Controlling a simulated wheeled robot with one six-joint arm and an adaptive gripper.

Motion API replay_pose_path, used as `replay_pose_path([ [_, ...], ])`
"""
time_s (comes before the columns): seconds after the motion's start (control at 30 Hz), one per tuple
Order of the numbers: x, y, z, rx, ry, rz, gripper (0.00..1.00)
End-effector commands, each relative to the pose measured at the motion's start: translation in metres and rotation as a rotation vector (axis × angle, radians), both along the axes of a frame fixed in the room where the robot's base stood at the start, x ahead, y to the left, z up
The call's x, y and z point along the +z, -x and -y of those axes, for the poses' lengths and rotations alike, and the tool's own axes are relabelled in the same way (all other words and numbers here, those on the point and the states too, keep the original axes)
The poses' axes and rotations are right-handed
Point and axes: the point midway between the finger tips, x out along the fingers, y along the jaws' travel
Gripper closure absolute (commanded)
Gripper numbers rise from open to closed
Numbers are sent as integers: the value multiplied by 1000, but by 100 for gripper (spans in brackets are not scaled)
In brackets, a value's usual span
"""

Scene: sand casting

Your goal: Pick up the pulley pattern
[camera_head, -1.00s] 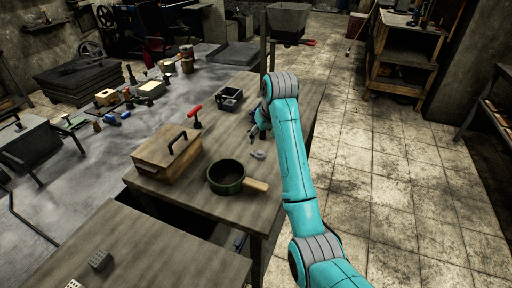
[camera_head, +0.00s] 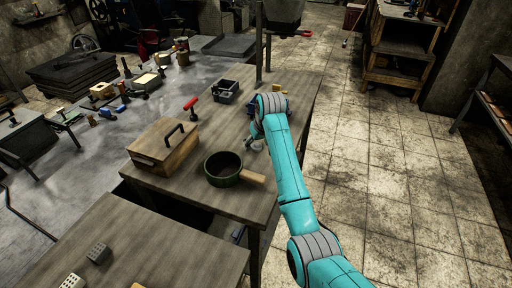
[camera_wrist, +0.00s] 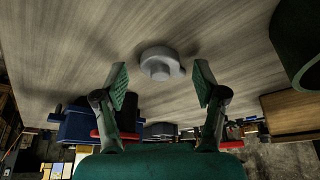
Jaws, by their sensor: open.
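The pulley pattern, a small grey round piece with a raised hub (camera_wrist: 159,63), lies on the wooden table in the wrist view. It shows small in the head view (camera_head: 257,145), just beside my gripper. My gripper (camera_wrist: 160,82) is open, with its two green-padded fingers apart on either side of the view. The pattern appears between and just beyond the fingertips, with no visible contact. In the head view my arm partly covers the gripper (camera_head: 252,137).
A dark green pot (camera_head: 222,172) with a wooden handle stands close by on the wooden table (camera_head: 190,190). A lidded wooden box (camera_head: 163,148), a red-handled tool (camera_head: 191,105) and a dark tray (camera_head: 226,92) are further left and back. Tiled floor lies right of the table.

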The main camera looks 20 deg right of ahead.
Motion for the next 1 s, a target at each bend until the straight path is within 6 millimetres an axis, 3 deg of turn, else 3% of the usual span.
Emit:
replay_pose_path([
  [0.2, -1, 0, 0, 0, 0, 0, 29],
  [0.4, -1, 0, 0, 0, 0, 0, 79],
  [0.47, -1, 0, 0, 0, 0, 0, 94],
  [0.5, -1, 0, 0, 0, 0, -1, 97],
  [0.77, 2, 0, 0, 0, 0, 0, 97],
  [1.0, 34, -1, 0, 0, 0, 3, 97],
])
